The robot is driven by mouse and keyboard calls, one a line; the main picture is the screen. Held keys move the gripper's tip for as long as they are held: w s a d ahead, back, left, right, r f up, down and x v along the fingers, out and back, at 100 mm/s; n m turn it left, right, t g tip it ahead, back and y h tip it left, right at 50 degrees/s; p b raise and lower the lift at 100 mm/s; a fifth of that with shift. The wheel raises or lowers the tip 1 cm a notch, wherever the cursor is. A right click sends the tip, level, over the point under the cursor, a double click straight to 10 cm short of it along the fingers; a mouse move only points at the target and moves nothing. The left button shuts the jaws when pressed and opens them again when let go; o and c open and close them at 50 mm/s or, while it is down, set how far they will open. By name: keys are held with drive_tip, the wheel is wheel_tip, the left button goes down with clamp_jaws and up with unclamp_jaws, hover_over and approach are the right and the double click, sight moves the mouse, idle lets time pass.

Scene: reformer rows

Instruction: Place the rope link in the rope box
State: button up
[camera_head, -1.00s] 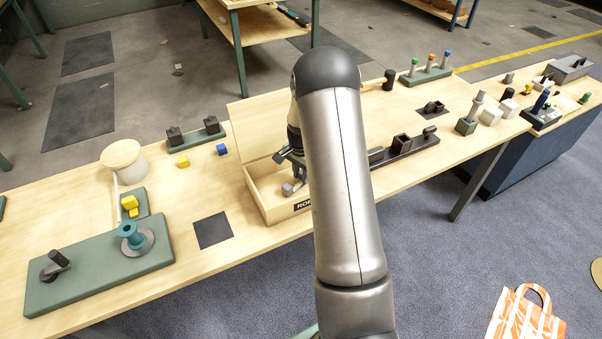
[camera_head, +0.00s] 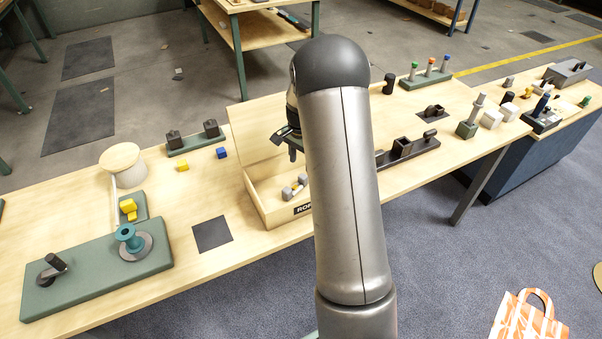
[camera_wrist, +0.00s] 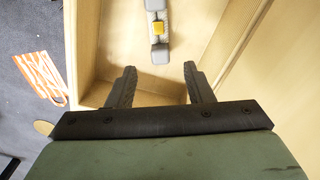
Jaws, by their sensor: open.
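The rope box (camera_head: 262,208) is an open wooden box with a raised lid, standing at the middle of the bench; its front label is partly hidden by my arm. The rope link (camera_head: 295,187), grey ends with a yellow middle, lies inside on the box floor. In the wrist view the rope link (camera_wrist: 157,28) lies beyond my fingertips, apart from them. My gripper (camera_wrist: 158,80) is open and empty, above the box. In the head view my gripper (camera_head: 291,150) is partly hidden behind my arm.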

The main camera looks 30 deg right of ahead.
sight(301, 177)
drive_tip(key=s+a+r+n, duration=0.6)
drive_tip(key=s+a+r, duration=0.6)
drive_tip(key=r, duration=0.1)
drive_tip(key=s+a+n, duration=0.3)
drive_tip(key=s+n, duration=0.1)
drive_tip(key=s, duration=0.5)
drive_tip(key=s+a+n, duration=0.4)
drive_tip(key=s, duration=0.5)
drive_tip(key=shift+a+f, duration=0.2)
drive_tip(key=shift+f, duration=0.05)
